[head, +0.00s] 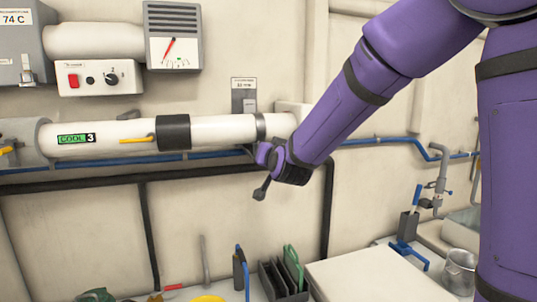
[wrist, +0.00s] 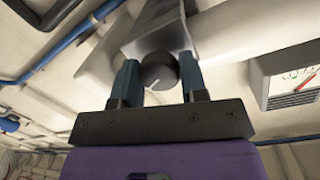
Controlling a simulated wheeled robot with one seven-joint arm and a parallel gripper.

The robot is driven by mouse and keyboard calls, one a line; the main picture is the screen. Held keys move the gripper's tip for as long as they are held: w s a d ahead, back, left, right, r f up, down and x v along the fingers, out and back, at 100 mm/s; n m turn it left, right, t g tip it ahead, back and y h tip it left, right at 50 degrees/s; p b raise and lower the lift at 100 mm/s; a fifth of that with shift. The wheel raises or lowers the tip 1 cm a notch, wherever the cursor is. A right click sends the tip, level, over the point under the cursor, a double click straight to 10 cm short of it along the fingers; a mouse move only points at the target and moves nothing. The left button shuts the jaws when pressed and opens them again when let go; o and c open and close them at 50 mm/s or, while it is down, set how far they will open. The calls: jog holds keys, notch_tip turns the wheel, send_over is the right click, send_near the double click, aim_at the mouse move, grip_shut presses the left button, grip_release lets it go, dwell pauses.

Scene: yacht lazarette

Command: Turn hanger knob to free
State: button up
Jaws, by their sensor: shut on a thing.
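The hanger knob (wrist: 158,72) is dark and round with a white pointer line, seen close up in the wrist view. The line slants toward the lower left. My gripper (wrist: 159,77) is shut on the knob, with one teal finger on each side. In the head view my gripper (head: 260,156) is just under the grey hanger strap (head: 260,127) around the white pipe (head: 220,130). The knob cannot be made out there, hidden by my gripper.
A blue pipe (head: 370,140) and a black rail (head: 100,183) run along the wall near my gripper. A control box with a knob (head: 112,79) and a gauge (head: 173,48) are at upper left. The bench below holds a pale board (head: 370,277) and a metal pot (head: 459,270).

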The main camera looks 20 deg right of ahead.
jog(key=n, duration=0.6)
jog(key=n+t+h, duration=0.1)
jog(key=n, duration=0.5)
jog(key=shift+f, duration=0.2)
dwell(0.4)
jog(key=o, duration=0.9)
jog(key=shift+r, duration=0.1)
jog(key=s+a, duration=0.1)
jog(key=s, duration=1)
jog(key=shift+a, duration=0.1)
